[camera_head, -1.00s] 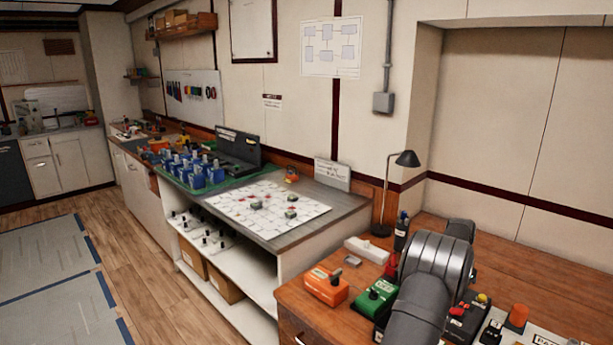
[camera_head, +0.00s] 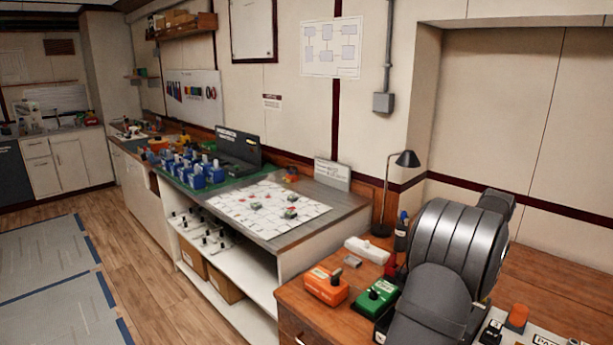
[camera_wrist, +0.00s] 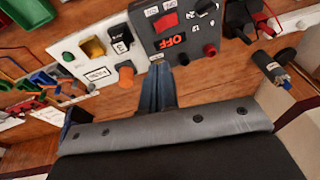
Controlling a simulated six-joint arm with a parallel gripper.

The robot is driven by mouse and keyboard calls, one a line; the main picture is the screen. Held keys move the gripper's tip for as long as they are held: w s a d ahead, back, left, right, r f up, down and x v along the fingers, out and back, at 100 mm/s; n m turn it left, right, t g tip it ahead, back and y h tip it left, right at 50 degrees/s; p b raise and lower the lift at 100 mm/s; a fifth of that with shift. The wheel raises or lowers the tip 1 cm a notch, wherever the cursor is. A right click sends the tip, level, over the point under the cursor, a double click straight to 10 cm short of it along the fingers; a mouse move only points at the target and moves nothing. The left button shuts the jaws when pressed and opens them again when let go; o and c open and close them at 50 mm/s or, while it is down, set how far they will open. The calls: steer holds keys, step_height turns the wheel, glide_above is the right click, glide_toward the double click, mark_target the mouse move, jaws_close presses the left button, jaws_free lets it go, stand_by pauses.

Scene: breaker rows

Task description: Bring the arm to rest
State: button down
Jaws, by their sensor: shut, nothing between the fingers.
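My arm (camera_head: 450,260) rises at the lower right of the head view, over the wooden desk. The gripper itself is hidden in that view. In the wrist view my gripper (camera_wrist: 157,75) is shut, with its narrow blue-grey fingers together and nothing between them. The fingertips point towards a dark panel (camera_wrist: 178,32) with a red switch and the word OFF. A white panel (camera_wrist: 103,52) with yellow, black and orange parts is left of the fingers. I cannot tell whether the fingertips touch anything.
An orange box (camera_head: 326,286) and a green box (camera_head: 376,297) sit on the desk (camera_head: 285,298) beside my arm. A black lamp (camera_head: 405,160) stands behind them. A bench with a white grid sheet (camera_head: 250,208) and blue breakers (camera_head: 207,172) is further left.

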steer(key=shift+s+a+r+n, duration=0.1)
steer(key=shift+s+r+n, duration=0.5)
steer(key=shift+s+r, duration=0.2)
steer(key=shift+w, duration=0.1)
steer(key=c, duration=1.9)
jaws_free()
steer(key=shift+c, duration=0.2)
steer(key=o, duration=1.9)
steer(key=s+r, duration=0.2)
steer(key=s, duration=0.1)
steer(key=s+r+h, duration=0.1)
steer(key=s+r, duration=0.1)
steer(key=s, duration=0.1)
steer(key=s+d+r+h, duration=0.1)
steer(key=s+r, duration=0.1)
steer(key=s, duration=0.1)
steer(key=shift+s+r+m+t, duration=0.2)
steer(key=shift+m+t, duration=0.1)
steer(key=shift+o, duration=0.2)
steer(key=x, duration=0.9)
steer(key=shift+d+f, duration=0.3)
steer(key=shift+f, duration=0.05)
steer(key=shift+s, duration=0.15)
steer(key=v, duration=1)
